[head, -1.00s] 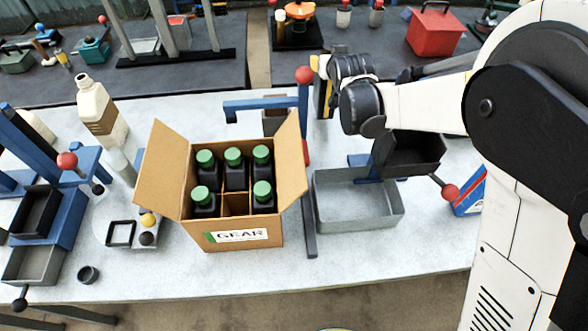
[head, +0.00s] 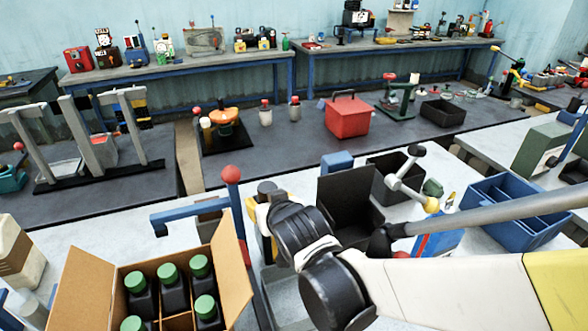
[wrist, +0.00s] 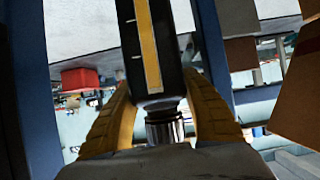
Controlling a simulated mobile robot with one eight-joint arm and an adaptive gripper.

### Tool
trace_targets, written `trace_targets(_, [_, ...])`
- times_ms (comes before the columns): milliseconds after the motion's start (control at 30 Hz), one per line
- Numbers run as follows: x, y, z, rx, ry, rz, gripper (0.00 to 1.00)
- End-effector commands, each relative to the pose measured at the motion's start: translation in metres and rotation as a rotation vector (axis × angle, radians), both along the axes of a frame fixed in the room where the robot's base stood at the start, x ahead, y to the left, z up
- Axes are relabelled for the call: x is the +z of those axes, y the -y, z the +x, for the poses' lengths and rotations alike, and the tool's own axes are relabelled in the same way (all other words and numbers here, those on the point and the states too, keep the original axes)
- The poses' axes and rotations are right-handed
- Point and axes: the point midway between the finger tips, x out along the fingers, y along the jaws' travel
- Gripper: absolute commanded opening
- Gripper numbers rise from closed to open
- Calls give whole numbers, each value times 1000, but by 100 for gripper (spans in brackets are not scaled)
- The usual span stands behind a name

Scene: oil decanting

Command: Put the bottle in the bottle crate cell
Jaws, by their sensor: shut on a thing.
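My gripper (wrist: 161,88) is shut around the metallic ribbed neck of a dark bottle (wrist: 132,50) with a yellow stripe and tick marks. In the head view my gripper (head: 262,212) is right of the cardboard bottle crate (head: 234,275), apart from it, and mostly hides the held bottle. The crate is open at lower left, cut off by the bottom edge. Several dark bottles with green caps (head: 168,273) stand in its cells. The front middle cell looks empty, only partly in view.
A blue post with a red knob (head: 231,173) stands between the crate and my gripper. The crate's raised right flap is close to it. A black bin (head: 345,205) lies right of my gripper. A red toolbox (head: 348,116) stands on the table behind.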

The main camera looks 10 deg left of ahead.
Motion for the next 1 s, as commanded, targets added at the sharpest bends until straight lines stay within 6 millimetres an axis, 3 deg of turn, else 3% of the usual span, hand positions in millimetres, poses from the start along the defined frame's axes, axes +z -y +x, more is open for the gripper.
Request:
trace_targets(333, [-35, 0, 0, 0, 2, 1, 8])
trace_targets(733, [-38, 0, 0, 0, 2, 1, 8])
trace_targets(767, [-38, 0, 0, 0, 0, 0, 58])
trace_targets(800, [-37, 0, 0, 0, 0, 0, 69])
trace_targets(1000, [-37, 0, 0, 0, 0, 0, 69])
